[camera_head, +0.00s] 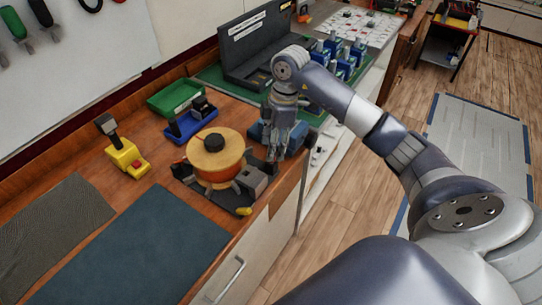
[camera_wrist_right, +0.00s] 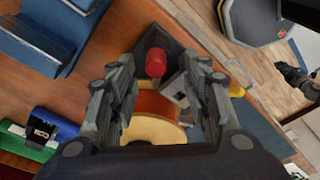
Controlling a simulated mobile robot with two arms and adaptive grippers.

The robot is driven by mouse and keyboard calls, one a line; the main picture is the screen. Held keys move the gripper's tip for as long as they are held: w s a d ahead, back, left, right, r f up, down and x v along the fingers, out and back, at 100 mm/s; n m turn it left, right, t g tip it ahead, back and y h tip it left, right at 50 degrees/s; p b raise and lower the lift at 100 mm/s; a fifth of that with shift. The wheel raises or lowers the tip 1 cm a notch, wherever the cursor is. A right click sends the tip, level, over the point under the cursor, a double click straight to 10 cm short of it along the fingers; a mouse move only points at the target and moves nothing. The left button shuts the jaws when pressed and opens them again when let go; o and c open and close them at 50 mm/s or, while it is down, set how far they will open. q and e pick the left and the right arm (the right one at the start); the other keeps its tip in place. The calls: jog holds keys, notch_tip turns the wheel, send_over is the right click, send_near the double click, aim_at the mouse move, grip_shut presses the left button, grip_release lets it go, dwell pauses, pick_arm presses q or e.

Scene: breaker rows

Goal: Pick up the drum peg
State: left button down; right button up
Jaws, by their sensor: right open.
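A short red peg (camera_wrist_right: 155,62), which looks like the drum peg, stands on a dark base plate in the right wrist view. In the head view I cannot make it out; my right gripper hides that spot. My right gripper (camera_head: 273,157) points down at the drum's right side. Its fingers are open and apart, with the red peg between them in the wrist view and no visible grip. My left gripper is not in view.
A grey block (camera_head: 251,179) and a yellow-tipped part (camera_head: 244,210) sit close by on the stand. Blue parts (camera_head: 262,133) lie behind the gripper. Green (camera_head: 174,97) and blue (camera_head: 186,125) bins and a yellow lever box (camera_head: 127,158) stand farther left. A blue-grey mat (camera_head: 135,250) is bare.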

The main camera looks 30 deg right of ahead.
jog(key=f, duration=0.1)
jog(key=f+p, duration=0.1)
jog(key=f, duration=0.1)
jog(key=shift+w+a+f+p, duration=0.1)
jog(key=shift+w+f+p, duration=0.15)
jog(key=shift+f+p, duration=0.05)
jog(key=shift+f, duration=0.5)
jog(key=shift+w, duration=0.1)
grip_shut()
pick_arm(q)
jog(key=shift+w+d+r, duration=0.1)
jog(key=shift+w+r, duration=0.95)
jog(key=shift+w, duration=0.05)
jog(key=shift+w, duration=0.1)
